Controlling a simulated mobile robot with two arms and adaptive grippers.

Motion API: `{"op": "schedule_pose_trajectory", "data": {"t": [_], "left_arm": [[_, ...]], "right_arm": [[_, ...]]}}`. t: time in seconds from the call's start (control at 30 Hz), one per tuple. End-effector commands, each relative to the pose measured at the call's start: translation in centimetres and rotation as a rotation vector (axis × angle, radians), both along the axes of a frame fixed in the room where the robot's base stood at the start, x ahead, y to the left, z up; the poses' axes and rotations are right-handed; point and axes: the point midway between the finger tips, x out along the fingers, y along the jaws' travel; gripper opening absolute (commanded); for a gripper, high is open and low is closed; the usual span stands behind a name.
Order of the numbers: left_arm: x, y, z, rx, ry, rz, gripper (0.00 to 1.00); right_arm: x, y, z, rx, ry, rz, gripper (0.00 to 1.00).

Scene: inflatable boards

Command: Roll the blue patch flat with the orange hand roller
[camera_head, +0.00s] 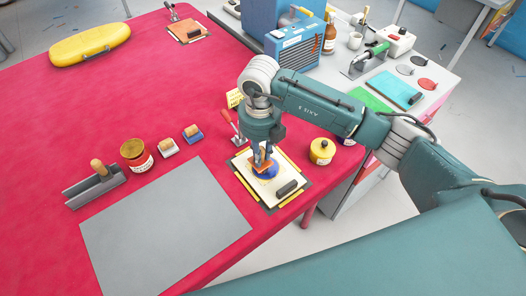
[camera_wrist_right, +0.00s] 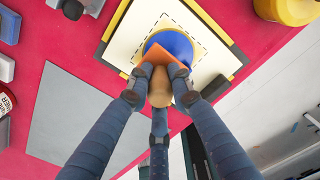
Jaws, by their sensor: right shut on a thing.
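The blue patch (camera_head: 268,174) is a round disc on a cream board with a dashed outline (camera_head: 243,163), near the front edge of the red table. In the right wrist view the patch (camera_wrist_right: 168,42) is partly covered by the orange hand roller (camera_wrist_right: 238,60). My right gripper (camera_head: 264,154) points down over the patch and is shut on the roller's wooden handle (camera_wrist_right: 160,92). The orange part is over the near side of the patch; its exact contact is hard to tell. My left gripper is not in view.
A black block (camera_head: 287,187) lies on the cream board beside the patch. A grey mat (camera_head: 165,225), a brown jar (camera_head: 136,155) and small wooden-knobbed tools (camera_head: 168,148) are left.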

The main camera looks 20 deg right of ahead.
Motion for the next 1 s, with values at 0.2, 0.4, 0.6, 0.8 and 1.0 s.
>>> {"op": "schedule_pose_trajectory", "data": {"t": [0.2, 0.4, 0.6, 0.8, 1.0], "left_arm": [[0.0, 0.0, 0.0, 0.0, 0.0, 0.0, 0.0], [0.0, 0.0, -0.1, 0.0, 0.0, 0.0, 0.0], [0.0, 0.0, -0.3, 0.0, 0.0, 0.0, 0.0], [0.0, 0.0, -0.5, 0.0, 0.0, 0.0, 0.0], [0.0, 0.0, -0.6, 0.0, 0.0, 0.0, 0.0]], "right_arm": [[-0.5, 1.2, -0.1, 0.0, 0.001, 0.001, 0.0], [-0.5, 1.3, -0.1, -0.001, 0.001, -0.001, 0.0], [-0.2, 0.3, -0.2, -0.003, 0.001, -0.003, 0.0], [0.1, -0.5, -0.1, -0.002, 0.003, -0.001, 0.0], [0.2, -1.0, -0.1, -0.002, 0.003, -0.002, 0.0]]}}
